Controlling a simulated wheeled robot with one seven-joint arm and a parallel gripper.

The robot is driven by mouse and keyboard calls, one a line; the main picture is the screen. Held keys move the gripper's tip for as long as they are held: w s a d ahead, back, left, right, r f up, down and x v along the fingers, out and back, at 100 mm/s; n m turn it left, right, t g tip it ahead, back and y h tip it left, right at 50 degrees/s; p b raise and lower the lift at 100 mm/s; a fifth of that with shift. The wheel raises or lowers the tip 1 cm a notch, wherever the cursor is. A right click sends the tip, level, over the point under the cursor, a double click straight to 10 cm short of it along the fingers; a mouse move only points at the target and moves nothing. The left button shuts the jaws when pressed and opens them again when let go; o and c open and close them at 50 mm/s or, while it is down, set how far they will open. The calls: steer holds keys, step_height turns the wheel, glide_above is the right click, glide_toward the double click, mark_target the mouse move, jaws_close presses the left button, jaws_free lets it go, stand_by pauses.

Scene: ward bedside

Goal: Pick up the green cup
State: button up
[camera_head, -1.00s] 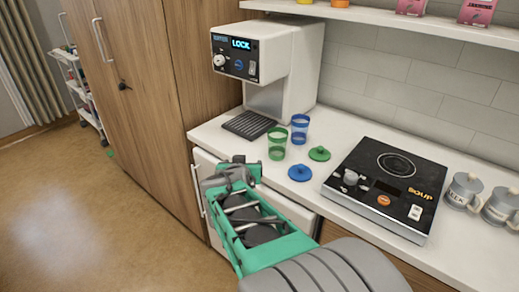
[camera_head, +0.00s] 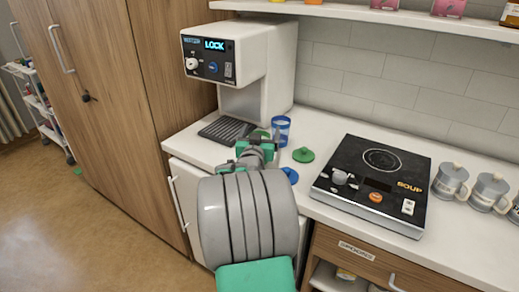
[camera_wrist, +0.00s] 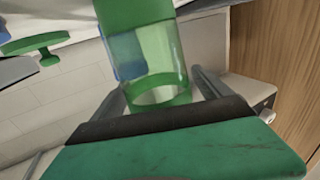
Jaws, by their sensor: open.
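The green cup (camera_wrist: 158,65) is clear-walled with green ends. In the wrist view it stands between the two fingers of my gripper (camera_wrist: 160,82), close ahead of the palm. The fingers are apart, one on each side of the cup; I cannot tell whether either touches it. In the head view my gripper (camera_head: 258,144) is at the counter's front edge and hides most of the cup; only a bit of green (camera_head: 261,134) shows.
The blue cup (camera_head: 281,130) stands close behind the green one. A green lid (camera_head: 304,155) and a partly hidden blue lid (camera_head: 290,174) lie to the right. The water dispenser (camera_head: 250,70) stands behind left. A hotplate (camera_head: 372,180) and several grey mugs (camera_head: 450,182) are further right.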

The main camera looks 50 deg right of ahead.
jaws_close()
stand_by(0.9)
